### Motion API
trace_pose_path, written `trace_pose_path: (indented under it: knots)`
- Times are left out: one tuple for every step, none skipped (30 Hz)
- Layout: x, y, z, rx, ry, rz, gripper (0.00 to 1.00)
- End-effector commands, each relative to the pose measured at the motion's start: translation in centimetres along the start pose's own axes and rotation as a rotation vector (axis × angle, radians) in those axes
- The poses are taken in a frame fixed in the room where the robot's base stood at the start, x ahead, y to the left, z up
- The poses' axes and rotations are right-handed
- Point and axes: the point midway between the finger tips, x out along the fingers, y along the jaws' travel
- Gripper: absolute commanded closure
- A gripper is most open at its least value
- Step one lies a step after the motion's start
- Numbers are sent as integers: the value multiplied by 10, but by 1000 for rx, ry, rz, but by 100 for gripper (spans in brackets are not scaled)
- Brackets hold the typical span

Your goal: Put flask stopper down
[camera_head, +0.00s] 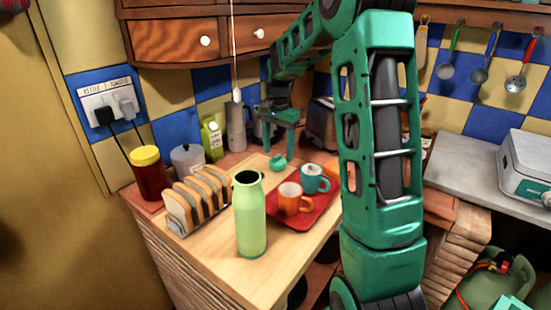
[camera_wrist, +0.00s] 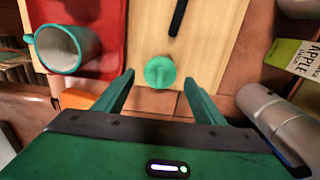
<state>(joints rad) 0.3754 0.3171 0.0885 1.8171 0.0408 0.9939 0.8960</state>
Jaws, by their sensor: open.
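The green flask stopper (camera_head: 278,162) rests on the wooden board (camera_head: 185,262), near its back edge; it also shows in the wrist view (camera_wrist: 160,72). My gripper (camera_head: 277,157) is above it with its fingers apart, one on each side. In the wrist view my gripper (camera_wrist: 160,85) is open, with a gap between the stopper and each finger. The light green flask (camera_head: 250,215) stands upright with its mouth open toward the front of the board.
A red tray (camera_head: 322,207) with an orange mug (camera_head: 293,199) and a teal mug (camera_head: 314,179) is right of the stopper. A toast rack (camera_head: 196,203) stands left of the flask. A juice carton (camera_head: 212,139) and a metal canister (camera_head: 236,128) stand behind.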

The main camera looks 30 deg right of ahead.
Motion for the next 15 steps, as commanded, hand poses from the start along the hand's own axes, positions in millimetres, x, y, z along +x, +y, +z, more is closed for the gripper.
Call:
trace_pose_path:
  knots:
    - [-12, -1, -1, 0, 3, -3, 36]
    - [-18, -1, -1, 0, 3, -4, 36]
    - [-27, -1, 0, 0, 3, -4, 36]
    - [-32, -1, 0, 0, 3, -3, 36]
    - [-38, -1, -1, 0, 3, -3, 36]
    - [-46, -1, -1, 0, 2, -3, 36]
    - [-51, -1, -1, 0, 2, -3, 36]
    - [-56, 0, 0, 0, 2, -2, 36]
    - [-62, -1, -1, 0, 3, -3, 36]
    - [-66, 0, -1, 0, 2, -2, 36]
    - [-70, 0, 0, 0, 1, -1, 36]
    - [-74, 0, 0, 0, 2, -1, 36]
    - [-77, 0, 0, 1, 1, -1, 36]
    - [-79, 0, 0, 1, 1, -1, 36]
    - [-82, 0, 0, 1, 1, 0, 36]
